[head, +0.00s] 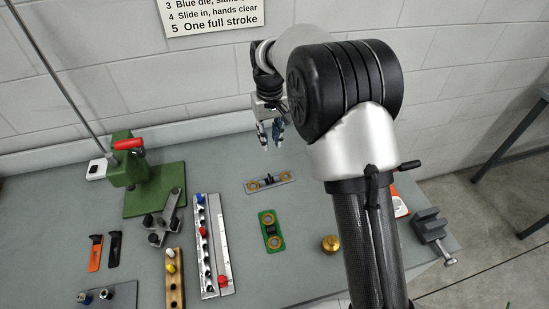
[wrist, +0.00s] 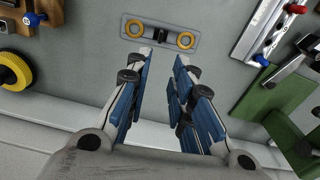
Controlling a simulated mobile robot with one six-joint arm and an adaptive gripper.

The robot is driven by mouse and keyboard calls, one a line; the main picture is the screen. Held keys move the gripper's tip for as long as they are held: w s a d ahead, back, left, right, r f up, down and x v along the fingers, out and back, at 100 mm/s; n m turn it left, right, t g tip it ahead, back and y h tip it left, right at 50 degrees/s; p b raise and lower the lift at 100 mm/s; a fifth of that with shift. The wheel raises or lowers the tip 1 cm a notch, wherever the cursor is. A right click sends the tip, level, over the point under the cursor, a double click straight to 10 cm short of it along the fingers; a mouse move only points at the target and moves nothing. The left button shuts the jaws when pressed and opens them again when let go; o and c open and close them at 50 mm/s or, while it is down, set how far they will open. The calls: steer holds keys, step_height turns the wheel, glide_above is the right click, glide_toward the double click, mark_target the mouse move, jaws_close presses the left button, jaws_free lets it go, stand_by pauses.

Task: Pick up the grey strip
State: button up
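The grey strip (head: 255,187) lies flat on the bench, with two brass-coloured rings and a black block at its middle. In the wrist view the grey strip (wrist: 172,42) is just beyond the fingertips, near the top edge. My gripper (head: 270,143) is above the bench, a little behind the strip, with its fingers pointing down. In the wrist view my gripper (wrist: 168,60) shows its two blue-padded fingers apart, with nothing between them. The fingers appear apart from the strip.
A green plate with rings (head: 271,231) and a brass knob (head: 331,243) lie in front. Left stand a white rail (head: 209,246), a wooden strip (head: 174,280) and a green press (head: 125,168). A small vise (head: 431,228) sits right. The wall is close behind.

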steer(key=shift+w+a+f, duration=0.1)
steer(key=shift+w+f, duration=0.15)
steer(key=shift+f, duration=0.25)
steer(key=shift+w+a+f, duration=0.1)
steer(key=shift+w+f, duration=0.15)
steer(key=shift+f, duration=0.25)
steer(key=shift+c, duration=0.6)
steer(key=b, duration=0.3)
glide_above(269, 175)
step_height(269, 175, down, 12)
steer(key=shift+d+f, duration=0.1)
step_height(269, 175, down, 5)
steer(key=shift+s+f+b, duration=0.1)
steer(key=shift+b, duration=1.1)
steer(key=shift+c, duration=0.4)
jaws_close()
